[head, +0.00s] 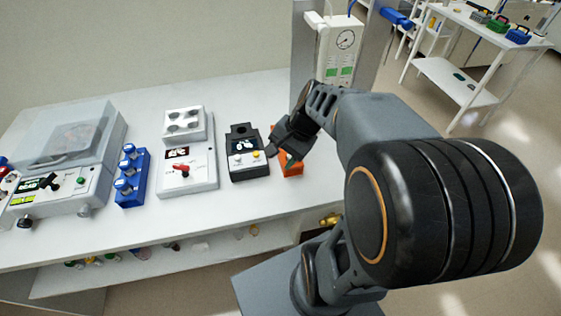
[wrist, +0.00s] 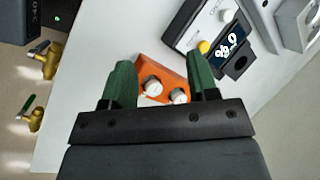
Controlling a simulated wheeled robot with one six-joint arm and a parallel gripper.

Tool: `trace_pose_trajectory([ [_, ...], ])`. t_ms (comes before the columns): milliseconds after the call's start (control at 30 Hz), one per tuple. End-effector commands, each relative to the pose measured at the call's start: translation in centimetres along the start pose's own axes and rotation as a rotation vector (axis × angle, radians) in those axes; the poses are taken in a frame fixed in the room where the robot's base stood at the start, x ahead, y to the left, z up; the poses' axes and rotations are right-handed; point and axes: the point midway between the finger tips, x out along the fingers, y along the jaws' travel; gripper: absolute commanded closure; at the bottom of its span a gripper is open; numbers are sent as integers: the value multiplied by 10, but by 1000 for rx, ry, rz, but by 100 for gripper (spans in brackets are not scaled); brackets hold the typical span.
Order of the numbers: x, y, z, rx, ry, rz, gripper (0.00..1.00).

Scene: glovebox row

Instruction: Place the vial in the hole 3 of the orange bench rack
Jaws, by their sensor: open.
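The orange bench rack (head: 292,168) stands on the white bench, partly hidden behind my gripper (head: 284,146) in the head view. In the wrist view the rack (wrist: 148,72) lies between and beyond the green fingers of my gripper (wrist: 161,68). Two vials with pale round tops show at the rack, a left vial (wrist: 152,87) and a right vial (wrist: 179,96). I cannot tell which one is the task's vial. My gripper is open, with nothing held between its fingers. The hole numbers cannot be read, and hole 3 cannot be picked out.
A black device (head: 247,164) with a yellow button stands just left of the rack. Further left are a white device (head: 200,180) with a red knob and a blue rack (head: 131,190). Brass valves (wrist: 42,60) show past the bench edge. Bench in front of the rack is clear.

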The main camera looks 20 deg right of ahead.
Motion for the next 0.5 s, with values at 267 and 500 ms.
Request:
trace_pose_trajectory([
  [267,-10,11,50,-785,262,245,46],
  [500,-14,12,57,-974,329,302,46],
])
